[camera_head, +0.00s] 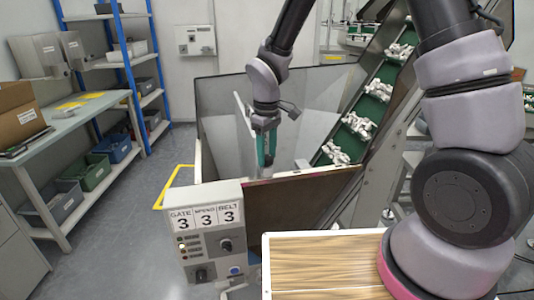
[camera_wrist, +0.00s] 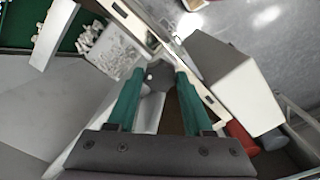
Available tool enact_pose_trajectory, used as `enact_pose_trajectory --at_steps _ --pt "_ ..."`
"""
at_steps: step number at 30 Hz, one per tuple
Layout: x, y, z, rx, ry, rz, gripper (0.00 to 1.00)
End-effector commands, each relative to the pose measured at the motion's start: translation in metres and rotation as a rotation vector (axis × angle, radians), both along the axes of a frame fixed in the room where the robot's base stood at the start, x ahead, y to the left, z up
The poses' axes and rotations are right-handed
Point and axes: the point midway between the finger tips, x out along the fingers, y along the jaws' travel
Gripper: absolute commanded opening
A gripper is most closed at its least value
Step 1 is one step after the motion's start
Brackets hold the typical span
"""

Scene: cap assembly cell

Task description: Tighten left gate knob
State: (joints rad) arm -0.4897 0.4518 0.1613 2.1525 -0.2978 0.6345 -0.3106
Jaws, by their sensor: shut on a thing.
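In the wrist view, my gripper (camera_wrist: 160,73) has its two green fingers closed on a dark grey knob (camera_wrist: 159,78), which sits between the fingertips at a pale rail. In the head view, my gripper (camera_head: 266,163) points down at the near left corner of the hopper (camera_head: 222,120), just behind the control box (camera_head: 213,230). The knob is hidden by the fingers there, and its thread and how tight it is cannot be seen.
An inclined green belt (camera_head: 358,124) with white parts rises at the right of the hopper. A wooden-topped surface (camera_head: 325,262) lies in front. A blue shelf rack (camera_head: 128,60) and a workbench (camera_head: 70,122) stand at the left, with open floor between.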

Motion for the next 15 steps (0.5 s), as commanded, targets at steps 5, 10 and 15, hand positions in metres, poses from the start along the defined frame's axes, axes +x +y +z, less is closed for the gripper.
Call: enact_pose_trajectory --at_steps 5,10,15 --pt "0.0005 0.0009 0.0009 0.002 -0.003 -0.158 0.0" --pt "0.0007 0.0009 0.001 0.001 -0.003 -0.291 0.0" --pt "0.0005 0.0013 0.001 0.002 -0.002 -0.394 0.0"
